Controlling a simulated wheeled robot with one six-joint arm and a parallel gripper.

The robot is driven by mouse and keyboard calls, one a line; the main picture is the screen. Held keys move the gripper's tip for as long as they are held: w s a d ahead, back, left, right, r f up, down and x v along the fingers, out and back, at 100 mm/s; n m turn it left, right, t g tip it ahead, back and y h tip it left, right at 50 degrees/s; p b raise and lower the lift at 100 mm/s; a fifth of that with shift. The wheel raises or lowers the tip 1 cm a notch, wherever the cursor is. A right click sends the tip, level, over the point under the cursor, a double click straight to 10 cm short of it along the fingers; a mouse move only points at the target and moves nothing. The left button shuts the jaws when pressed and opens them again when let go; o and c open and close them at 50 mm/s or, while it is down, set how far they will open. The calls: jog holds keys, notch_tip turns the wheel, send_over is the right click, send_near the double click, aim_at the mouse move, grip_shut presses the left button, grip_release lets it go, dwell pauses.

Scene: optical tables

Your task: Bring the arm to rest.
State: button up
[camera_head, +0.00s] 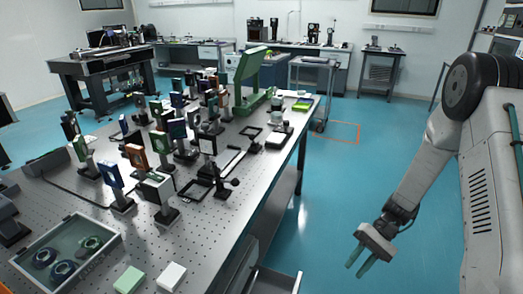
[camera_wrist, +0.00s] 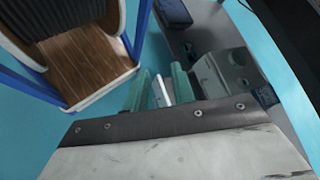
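My arm hangs down at the right of the head view, over the blue floor and clear of the table. My gripper (camera_head: 358,268) points down and to the left, its two green fingers apart with nothing seen between them. In the wrist view my gripper (camera_wrist: 160,85) also shows its two green fingers apart. A narrow white strip (camera_wrist: 160,92) shows in the gap; I cannot tell what it is, but it looks to lie beyond the fingers.
The perforated optical table (camera_head: 225,225), crowded with optics mounts, stands left of my arm. An open drawer (camera_head: 275,281) juts out below its edge, near my gripper. A tray (camera_head: 112,238) with dark rings is at the front left. Blue floor (camera_head: 345,190) is free beyond.

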jog(key=s+r+n+t+h, duration=0.1)
jog(key=s+r+t+h, duration=0.2)
jog(key=s+r, duration=0.3)
jog(key=s+r+n+t+h, duration=0.1)
jog(key=s+r+t+h, duration=0.2)
jog(key=r, duration=1.2)
jog(key=s+r+n+t+h, duration=0.2)
jog(key=s+r+h, duration=0.1)
jog(key=s+r, duration=0.6)
notch_tip(320, 180, up, 2)
jog(key=shift+s+r+t, duration=0.2)
jog(key=shift+s+t, duration=0.15)
jog(key=shift+t, duration=0.05)
jog(key=shift+a, duration=0.15)
